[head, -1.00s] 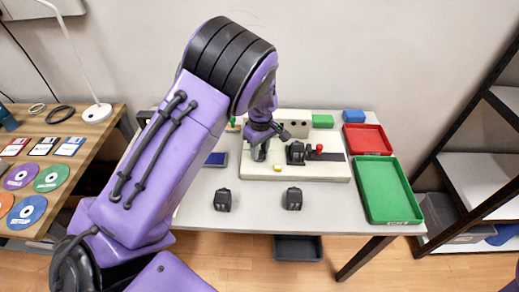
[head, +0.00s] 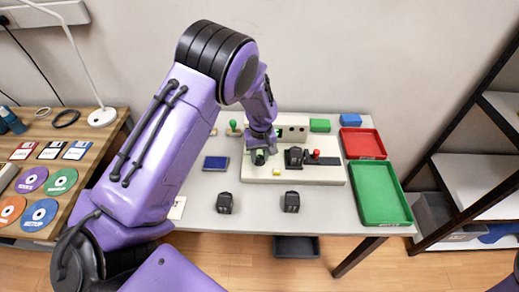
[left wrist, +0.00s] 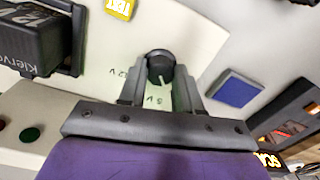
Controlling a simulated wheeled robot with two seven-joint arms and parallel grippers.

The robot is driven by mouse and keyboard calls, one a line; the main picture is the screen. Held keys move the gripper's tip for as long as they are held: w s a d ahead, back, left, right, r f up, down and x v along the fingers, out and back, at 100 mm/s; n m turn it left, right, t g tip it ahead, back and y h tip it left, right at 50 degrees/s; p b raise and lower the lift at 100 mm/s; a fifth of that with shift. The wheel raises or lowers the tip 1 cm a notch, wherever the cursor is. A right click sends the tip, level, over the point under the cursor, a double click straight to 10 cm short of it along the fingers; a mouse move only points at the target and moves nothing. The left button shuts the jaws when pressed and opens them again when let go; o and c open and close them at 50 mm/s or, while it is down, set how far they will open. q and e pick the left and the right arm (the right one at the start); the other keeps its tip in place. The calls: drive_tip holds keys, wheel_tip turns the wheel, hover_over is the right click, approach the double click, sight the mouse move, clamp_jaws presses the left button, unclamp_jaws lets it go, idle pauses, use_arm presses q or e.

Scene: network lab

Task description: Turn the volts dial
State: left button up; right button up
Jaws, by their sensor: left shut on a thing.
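The volts dial (left wrist: 159,66) is a round black knob with a white mark, on the cream board (left wrist: 105,60). In the left wrist view its mark points down the picture, towards the side of the "5 V" label; "12 V" is printed to its left. My left gripper (left wrist: 161,82) has a finger on each side of the dial and is shut on it. In the head view my left gripper (head: 260,154) reaches down to the left part of the board (head: 320,176) and mostly hides the dial. My right gripper is not in view.
A black power adapter (left wrist: 35,35) and a yellow test button (left wrist: 118,8) are near the dial. A blue pad (left wrist: 236,88) lies beside the board. Two black blocks (head: 224,202) (head: 291,201) stand in front. Red (head: 382,153) and green trays (head: 405,219) are at right.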

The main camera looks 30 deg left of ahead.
use_arm(q)
drive_tip(key=m+p, duration=0.2)
drive_tip(key=m, duration=0.2)
drive_tip(key=shift+m, duration=0.3)
drive_tip(key=m+p, duration=0.2)
drive_tip(key=m, duration=0.3)
drive_tip(key=shift+s, duration=0.1)
drive_tip(key=m, duration=0.5)
drive_tip(key=shift+m+p, duration=0.35)
drive_tip(key=shift+m, duration=0.05)
drive_tip(key=m, duration=0.5)
drive_tip(key=shift+f+t, duration=0.1)
drive_tip(key=shift+t, duration=0.2)
drive_tip(key=shift+m, duration=0.4)
drive_tip(key=o, duration=1)
drive_tip(key=shift+o, duration=0.2)
